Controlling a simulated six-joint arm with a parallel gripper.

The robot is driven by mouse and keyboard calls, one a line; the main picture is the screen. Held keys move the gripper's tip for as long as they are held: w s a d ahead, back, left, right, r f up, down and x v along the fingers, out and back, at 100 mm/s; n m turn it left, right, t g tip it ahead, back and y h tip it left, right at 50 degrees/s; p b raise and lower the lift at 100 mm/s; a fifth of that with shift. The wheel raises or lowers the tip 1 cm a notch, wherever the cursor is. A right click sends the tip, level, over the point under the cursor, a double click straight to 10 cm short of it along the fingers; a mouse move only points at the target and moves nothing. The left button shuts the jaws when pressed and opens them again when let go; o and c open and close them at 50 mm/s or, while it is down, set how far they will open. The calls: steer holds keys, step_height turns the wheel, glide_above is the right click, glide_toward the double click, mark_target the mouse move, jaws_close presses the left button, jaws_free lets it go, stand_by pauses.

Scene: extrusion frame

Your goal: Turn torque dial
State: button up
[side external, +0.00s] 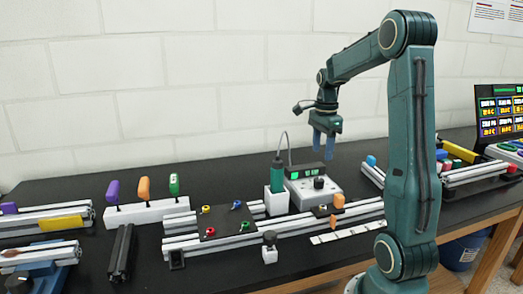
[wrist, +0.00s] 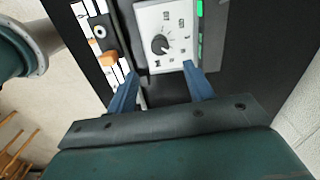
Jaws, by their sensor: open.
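The torque dial (wrist: 160,44) is a round dark knob with a pointer, set on a pale control box with printed marks around it. In the side view the dial (side external: 319,183) sits on top of the light grey box (side external: 302,196), which has a green-lit display (side external: 306,171) behind it. My gripper (side external: 322,156) points down above the box, clear of the dial. In the wrist view my gripper (wrist: 162,82) has its two blue fingers spread apart, with nothing between them, and the dial shows beyond the fingertips.
A green screwdriver (side external: 277,172) with a cable stands in a white holder left of the box. An orange part (side external: 338,201) is on the rail in front. Coloured handles (side external: 143,189) stand at left. A monitor (side external: 500,110) is at far right.

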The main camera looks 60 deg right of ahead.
mark_target(319, 179)
step_height(319, 179, down, 10)
steer(key=shift+f, duration=0.15)
stand_by(0.3)
steer(key=c, duration=1)
